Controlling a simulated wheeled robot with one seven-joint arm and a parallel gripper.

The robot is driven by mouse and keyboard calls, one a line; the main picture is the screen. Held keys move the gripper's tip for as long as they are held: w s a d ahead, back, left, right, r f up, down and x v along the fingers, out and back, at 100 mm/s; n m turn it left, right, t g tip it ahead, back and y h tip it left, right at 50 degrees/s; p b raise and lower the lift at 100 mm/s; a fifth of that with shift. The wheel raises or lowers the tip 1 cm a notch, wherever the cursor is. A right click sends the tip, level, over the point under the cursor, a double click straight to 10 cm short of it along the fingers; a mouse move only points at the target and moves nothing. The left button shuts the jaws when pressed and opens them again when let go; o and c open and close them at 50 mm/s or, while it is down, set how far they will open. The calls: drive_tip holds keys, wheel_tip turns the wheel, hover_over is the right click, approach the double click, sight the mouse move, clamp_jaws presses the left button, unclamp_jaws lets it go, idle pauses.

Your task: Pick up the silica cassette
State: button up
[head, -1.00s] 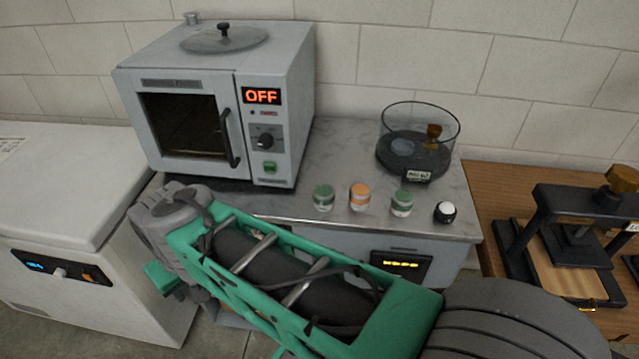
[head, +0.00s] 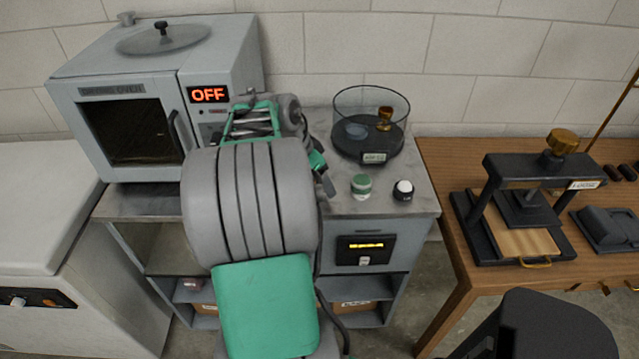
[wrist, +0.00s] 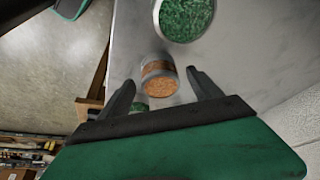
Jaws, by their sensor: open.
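Small round cassettes with clear walls and coloured beads stand on the grey marbled counter. In the head view one green cassette (head: 361,186) shows to the right of my gripper (head: 326,180); my arm hides the others. In the wrist view an orange cassette (wrist: 158,75) lies between and just ahead of my open fingers (wrist: 160,84). A green cassette (wrist: 185,16) is beyond it, and another green one (wrist: 138,107) shows partly by the left finger. My gripper holds nothing. No label shows which one is the silica cassette.
A black-and-white knob-like item (head: 403,191) stands right of the green cassette. A glass desiccator bowl (head: 371,130) is behind, and the drying oven (head: 130,115), reading OFF, is left. A wooden table with a press (head: 525,205) is at right.

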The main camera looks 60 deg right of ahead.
drive_tip(key=shift+d+f, duration=0.1)
drive_tip(key=shift+f, duration=0.1)
drive_tip(key=c, duration=1.5)
